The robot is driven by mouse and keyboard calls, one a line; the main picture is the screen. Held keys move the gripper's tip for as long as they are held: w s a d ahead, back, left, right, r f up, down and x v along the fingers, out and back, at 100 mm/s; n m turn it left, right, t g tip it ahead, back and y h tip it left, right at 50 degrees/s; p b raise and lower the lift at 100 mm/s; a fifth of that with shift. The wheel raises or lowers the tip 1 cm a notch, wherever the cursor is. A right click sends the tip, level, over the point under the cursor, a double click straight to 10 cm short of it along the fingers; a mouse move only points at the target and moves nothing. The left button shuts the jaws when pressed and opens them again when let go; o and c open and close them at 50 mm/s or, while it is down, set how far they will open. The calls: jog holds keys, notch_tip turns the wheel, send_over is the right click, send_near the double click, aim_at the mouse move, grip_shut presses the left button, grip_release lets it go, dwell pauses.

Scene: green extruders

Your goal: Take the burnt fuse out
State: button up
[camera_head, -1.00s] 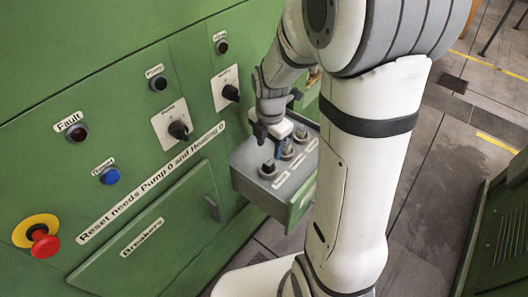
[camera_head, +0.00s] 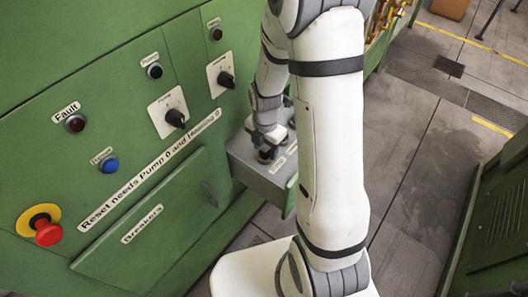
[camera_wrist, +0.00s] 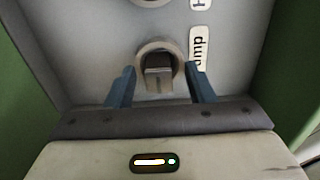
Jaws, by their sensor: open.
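An open grey drawer (camera_head: 250,170) with sockets juts out of the green cabinet. In the wrist view, a round socket (camera_wrist: 142,50) beside a label ending in "ump" (camera_wrist: 200,48) holds a dark, blocky piece that looks like the fuse (camera_wrist: 159,74). I cannot tell from its look whether it is burnt. My gripper (camera_wrist: 160,88) is open, with one blue finger on each side of this socket, apart from the fuse. In the head view my gripper (camera_head: 266,153) is low over the drawer's near end and hides most of the sockets.
The green cabinet carries a fault lamp (camera_head: 75,123), a blue button (camera_head: 109,164), a red emergency stop (camera_head: 48,233) and two black rotary knobs (camera_head: 175,118) (camera_head: 226,80). A closed Breakers door (camera_head: 150,215) is left of the drawer. Another green cabinet (camera_head: 495,230) stands at the right, with floor between.

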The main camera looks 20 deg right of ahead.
jog(key=shift+c, duration=0.2)
grip_shut()
jog(key=shift+r, duration=0.1)
